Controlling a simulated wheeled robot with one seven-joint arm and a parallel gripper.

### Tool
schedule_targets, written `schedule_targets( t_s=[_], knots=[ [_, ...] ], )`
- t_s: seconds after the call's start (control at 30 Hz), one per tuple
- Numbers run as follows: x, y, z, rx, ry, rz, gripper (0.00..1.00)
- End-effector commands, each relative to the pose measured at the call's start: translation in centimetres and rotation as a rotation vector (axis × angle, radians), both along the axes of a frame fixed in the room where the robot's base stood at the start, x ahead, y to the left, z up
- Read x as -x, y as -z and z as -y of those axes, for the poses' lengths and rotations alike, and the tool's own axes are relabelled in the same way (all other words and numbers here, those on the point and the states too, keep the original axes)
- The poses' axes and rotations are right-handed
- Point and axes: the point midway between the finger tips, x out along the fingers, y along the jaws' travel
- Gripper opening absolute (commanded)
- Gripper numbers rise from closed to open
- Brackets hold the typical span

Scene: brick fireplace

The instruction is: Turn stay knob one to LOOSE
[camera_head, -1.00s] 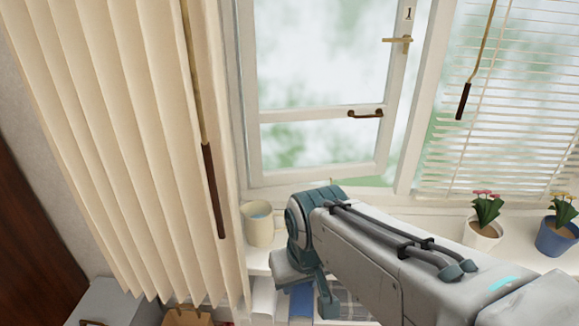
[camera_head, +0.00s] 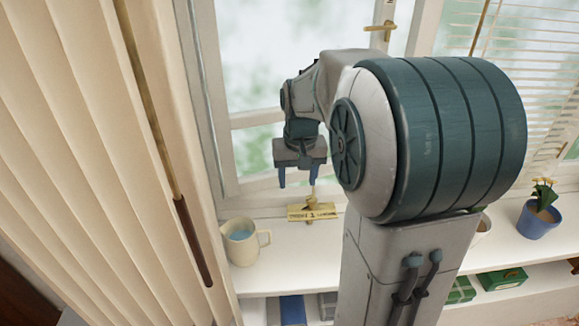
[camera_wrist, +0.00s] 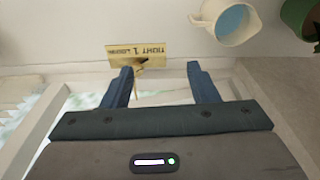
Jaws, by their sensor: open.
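Stay knob one is a small brass knob (camera_head: 311,202) at the foot of the window. It stands by a yellow plate (camera_head: 297,217) marked 1, with TIGHT on its left and the other word, seemingly LOOSE, on its right. I cannot tell which way the knob points. My gripper (camera_head: 298,183) hangs fingers down just above the plate, open and empty. In the wrist view my gripper (camera_wrist: 160,68) shows its blue fingers apart. The plate (camera_wrist: 120,52) appears upside down there, and the knob (camera_wrist: 143,64) shows near the left finger, partly hidden.
A cream jug (camera_head: 241,246) stands on the sill left of the plate. A blue flowerpot (camera_head: 539,219) stands at the right. Books and boxes lie below the sill.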

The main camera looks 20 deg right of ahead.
Motion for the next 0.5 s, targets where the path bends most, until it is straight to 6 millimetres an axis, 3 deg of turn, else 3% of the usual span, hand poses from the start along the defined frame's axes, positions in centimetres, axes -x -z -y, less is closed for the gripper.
schedule_targets(
  t_s=[0.03, 0.2, 0.33, 0.5],
  knots=[
    [-1.8, -0.1, 1.3, -0.004, 0.024, -0.02, 0.54],
    [-6.2, 1.0, 5.0, -0.012, 0.086, -0.065, 0.54],
    [-8.2, 2.1, 7.1, -0.017, 0.117, -0.087, 0.54],
    [-9.3, 3.0, 8.4, -0.02, 0.136, -0.101, 0.54]
  ],
)
